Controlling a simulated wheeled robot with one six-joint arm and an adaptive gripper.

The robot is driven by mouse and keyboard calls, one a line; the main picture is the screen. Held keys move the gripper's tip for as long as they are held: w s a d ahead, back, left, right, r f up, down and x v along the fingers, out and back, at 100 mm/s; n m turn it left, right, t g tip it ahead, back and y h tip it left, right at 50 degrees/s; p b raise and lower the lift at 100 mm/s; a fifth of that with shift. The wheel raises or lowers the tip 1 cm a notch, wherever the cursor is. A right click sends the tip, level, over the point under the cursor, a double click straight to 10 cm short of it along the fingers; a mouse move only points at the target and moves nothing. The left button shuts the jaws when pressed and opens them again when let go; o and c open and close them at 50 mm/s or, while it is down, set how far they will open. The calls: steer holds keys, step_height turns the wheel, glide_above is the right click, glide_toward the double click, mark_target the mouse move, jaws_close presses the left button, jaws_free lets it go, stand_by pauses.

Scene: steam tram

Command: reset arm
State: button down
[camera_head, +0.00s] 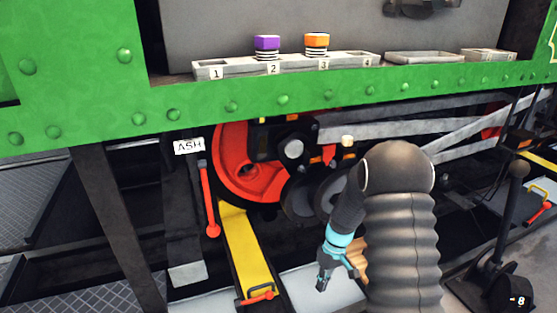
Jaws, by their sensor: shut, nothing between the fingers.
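My gripper (323,277) is at the lower middle of the head view, at the end of my arm. It points down with its fingers shut and holds nothing. It is in front of the red wheel and to the right of the yellow bar, apart from both as far as I can tell. The dark ribbed part of my arm hides some of the machinery behind it.
A green riveted beam (190,110) crosses the view. Above it is a numbered rack (232,68) with a purple cap (267,43) at 2 and an orange cap (317,41) at 3. A red lever (209,205) hangs below the ASH label (188,146). A black lever (510,205) stands right.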

steer(key=s+d+r+m+t+h+p, duration=0.1)
steer(key=s+r+m+t+p, duration=0.1)
steer(key=s+r, duration=0.6)
steer(key=s+r+m+t+p, duration=0.2)
steer(key=s+r, duration=0.6)
steer(key=r, duration=1.2)
steer(key=s+d+r+m+t+h+p, duration=0.1)
steer(key=s+r+t+p, duration=0.3)
steer(key=s+r, duration=0.4)
step_height(320, 180, up, 6)
steer(key=shift+s+d+m+t+h+p, duration=0.3)
steer(key=shift+m+p, duration=0.05)
steer(key=shift+m, duration=0.25)
steer(key=shift+a, duration=0.1)
